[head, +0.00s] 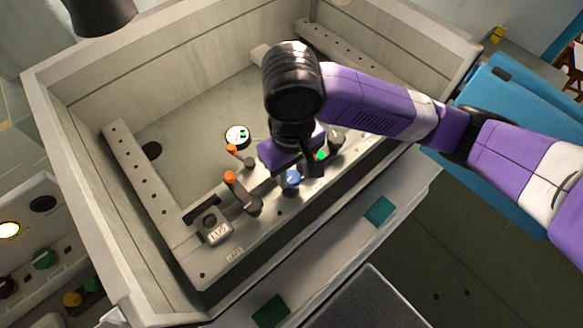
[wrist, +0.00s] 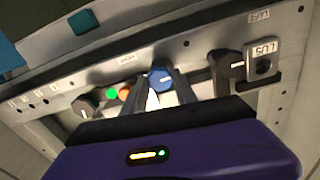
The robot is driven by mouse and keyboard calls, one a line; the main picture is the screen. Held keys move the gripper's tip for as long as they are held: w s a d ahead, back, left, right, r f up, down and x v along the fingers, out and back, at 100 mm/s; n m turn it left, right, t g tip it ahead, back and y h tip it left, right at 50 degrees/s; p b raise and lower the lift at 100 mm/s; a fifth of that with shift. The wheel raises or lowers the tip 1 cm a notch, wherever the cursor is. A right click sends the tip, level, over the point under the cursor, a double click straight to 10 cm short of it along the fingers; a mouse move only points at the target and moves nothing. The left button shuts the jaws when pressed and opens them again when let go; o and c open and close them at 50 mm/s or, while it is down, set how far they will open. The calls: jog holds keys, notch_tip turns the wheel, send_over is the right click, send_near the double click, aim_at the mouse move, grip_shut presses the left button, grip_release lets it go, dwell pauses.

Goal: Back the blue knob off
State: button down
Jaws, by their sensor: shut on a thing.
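The blue knob (head: 292,178) sits on the light rail along the near side of the tub. In the wrist view the blue knob (wrist: 159,78) has a white mark on its face. My gripper (head: 303,172) reaches down to it from above. In the wrist view my gripper's fingers (wrist: 160,88) lie on either side of the knob and are shut on it. In the head view the wrist and fingers hide part of the knob's surroundings. The knob's base and any thread cannot be seen.
A green button (wrist: 112,94) and a grey knob (wrist: 84,107) stand to one side of the blue knob. An orange-tipped lever (head: 230,177) and a labelled block (head: 216,231) stand to the other. Tub walls (head: 68,98) surround the rail.

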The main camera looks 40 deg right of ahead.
aim_at(291, 177)
jog(key=c, duration=1)
grip_release()
jog(key=shift+o, duration=0.2)
jog(key=shift+r, duration=3.9)
